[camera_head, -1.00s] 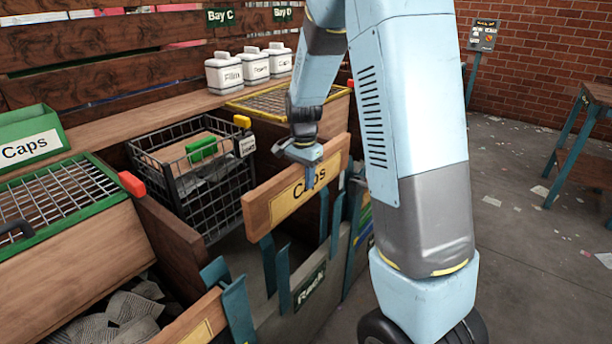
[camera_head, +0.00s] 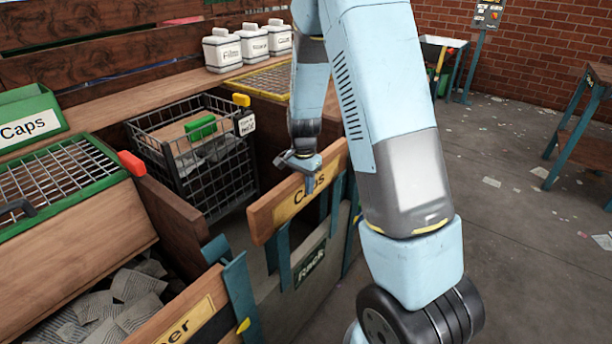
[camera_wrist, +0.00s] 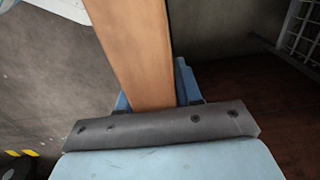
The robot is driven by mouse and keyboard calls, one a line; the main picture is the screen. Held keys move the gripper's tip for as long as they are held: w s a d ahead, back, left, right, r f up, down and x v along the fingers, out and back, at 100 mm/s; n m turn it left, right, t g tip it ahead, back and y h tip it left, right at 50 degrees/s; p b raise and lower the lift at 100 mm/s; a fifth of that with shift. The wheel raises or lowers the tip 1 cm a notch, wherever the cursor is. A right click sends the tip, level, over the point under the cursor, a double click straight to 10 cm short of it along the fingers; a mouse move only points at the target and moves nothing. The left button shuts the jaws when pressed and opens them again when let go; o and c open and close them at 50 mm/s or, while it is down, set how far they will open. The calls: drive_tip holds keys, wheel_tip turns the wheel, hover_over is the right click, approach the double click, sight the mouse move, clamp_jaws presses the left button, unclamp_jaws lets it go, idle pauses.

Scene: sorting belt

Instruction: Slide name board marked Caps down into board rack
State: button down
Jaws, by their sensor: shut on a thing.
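The name board marked Caps (camera_head: 285,208) is a wooden plank with a yellow label. It is upright, with its long side slanting across the picture. My gripper (camera_head: 308,186) is shut on its upper edge, near the middle, and partly covers the label. In the wrist view the board (camera_wrist: 138,50) runs away from me between the blue fingers of my gripper (camera_wrist: 153,100). The board rack (camera_head: 330,262), grey with teal posts and a Rack label, is directly below. The board's lower edge is at the post tops; I cannot tell how far it sits between them.
Another name board (camera_head: 185,325), its label partly cut off, stands at the front left. A black wire basket (camera_head: 205,175) is behind the rack. A green-framed bin (camera_head: 75,175) is at left, with paper scraps below. Open floor (camera_head: 510,220) lies at right.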

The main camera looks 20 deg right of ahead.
sight(304, 203)
drive_tip(key=shift+f, duration=10.4)
drive_tip(key=shift+f, duration=0.45)
drive_tip(key=shift+f, duration=0.25)
drive_tip(key=c, duration=0.7)
unclamp_jaws()
wheel_tip(304, 203, up, 14)
drive_tip(key=shift+f, duration=0.1)
